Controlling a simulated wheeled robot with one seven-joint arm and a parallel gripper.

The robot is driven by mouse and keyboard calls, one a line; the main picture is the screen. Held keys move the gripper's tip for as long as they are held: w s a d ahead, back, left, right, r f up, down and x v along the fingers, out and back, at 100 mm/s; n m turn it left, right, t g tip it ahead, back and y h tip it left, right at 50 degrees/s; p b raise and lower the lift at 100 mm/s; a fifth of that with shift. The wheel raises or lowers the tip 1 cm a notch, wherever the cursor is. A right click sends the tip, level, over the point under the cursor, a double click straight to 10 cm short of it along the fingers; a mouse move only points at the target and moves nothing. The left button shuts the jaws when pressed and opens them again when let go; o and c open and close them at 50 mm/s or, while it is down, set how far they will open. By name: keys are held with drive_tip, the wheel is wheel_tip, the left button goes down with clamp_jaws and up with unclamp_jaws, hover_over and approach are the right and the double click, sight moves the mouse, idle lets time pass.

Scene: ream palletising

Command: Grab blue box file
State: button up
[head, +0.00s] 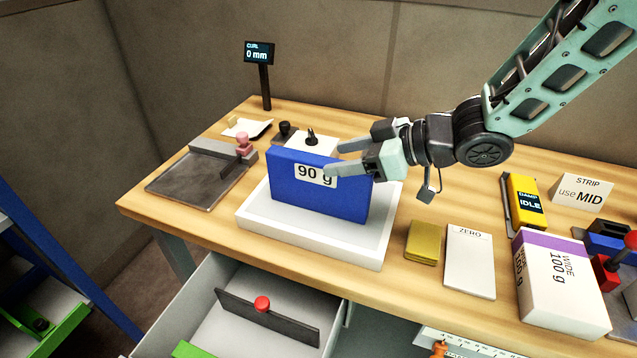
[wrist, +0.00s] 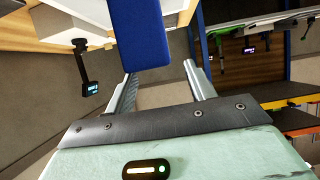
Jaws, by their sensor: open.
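The blue box file (head: 290,192), labelled "90 g", stands upright on its long edge in a shallow white tray (head: 258,222) on the bench. My gripper (head: 334,160) is open at its upper right end. One finger overlaps the front face beside the label, and the other is seen above and behind the top edge. In the wrist view the blue box file (wrist: 137,32) has its near end level with the open fingertips (wrist: 159,70), closer to the left one. I see no clear contact.
A white block (head: 308,145) with a dark knob stands close behind the box file. A yellow pad (head: 423,240), white pad (head: 470,262) and white-purple ream (head: 560,283) lie right. An open drawer (head: 225,280) projects below the front edge.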

sight(324, 160)
drive_tip(key=x, duration=0.3)
drive_tip(key=shift+a, duration=0.15)
drive_tip(key=shift+c, duration=0.3)
clamp_jaws()
